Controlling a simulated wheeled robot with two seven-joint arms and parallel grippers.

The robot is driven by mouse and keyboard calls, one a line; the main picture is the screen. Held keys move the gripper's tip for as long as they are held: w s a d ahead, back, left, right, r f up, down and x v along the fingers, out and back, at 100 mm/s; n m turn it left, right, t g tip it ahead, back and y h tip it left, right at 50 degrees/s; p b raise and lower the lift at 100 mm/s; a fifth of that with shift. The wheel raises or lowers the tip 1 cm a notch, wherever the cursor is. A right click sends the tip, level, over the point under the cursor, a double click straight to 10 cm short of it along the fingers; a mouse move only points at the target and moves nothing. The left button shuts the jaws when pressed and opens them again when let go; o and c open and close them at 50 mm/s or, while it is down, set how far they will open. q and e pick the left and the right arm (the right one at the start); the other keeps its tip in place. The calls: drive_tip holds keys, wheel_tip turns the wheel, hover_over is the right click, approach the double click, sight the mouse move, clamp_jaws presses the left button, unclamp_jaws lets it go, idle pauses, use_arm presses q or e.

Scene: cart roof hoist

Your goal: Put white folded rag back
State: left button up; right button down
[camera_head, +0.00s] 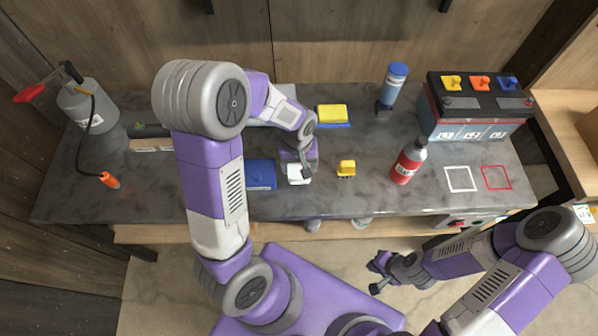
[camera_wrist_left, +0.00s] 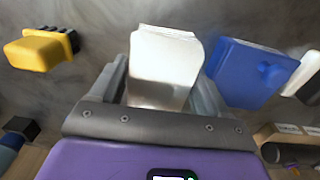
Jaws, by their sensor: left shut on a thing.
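The white folded rag (camera_head: 299,175) is at the front middle of the grey counter in the head view. My left gripper (camera_head: 299,163) points down and is shut on it. In the left wrist view the rag (camera_wrist_left: 165,62) stands between the two fingers of my left gripper (camera_wrist_left: 165,85). I cannot tell whether the rag touches the counter. My right gripper (camera_head: 377,275) is off the counter's front edge, over the floor, empty, with its fingers apart.
A blue box (camera_head: 261,175) stands close left of the rag, and a small yellow block (camera_head: 346,169) to its right. Further right are a red bottle (camera_head: 408,162), a white square outline (camera_head: 460,179), a red outline (camera_head: 496,178) and a battery (camera_head: 475,128). A sprayer (camera_head: 88,108) stands left.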

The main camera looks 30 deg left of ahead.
sight(298, 165)
use_arm(q)
drive_tip(key=shift+f+b, duration=0.45)
drive_tip(key=shift+f, duration=1.3)
drive_tip(key=shift+f, duration=0.15)
drive_tip(key=o, duration=1.2)
drive_tip(key=shift+r, duration=0.45)
wheel_tip(298, 165, up, 12)
drive_tip(key=p, duration=0.3)
drive_tip(key=shift+a+f+p, duration=0.1)
drive_tip(key=shift+f+p, duration=0.15)
drive_tip(key=shift+p, duration=0.05)
drive_tip(key=shift+s, duration=0.1)
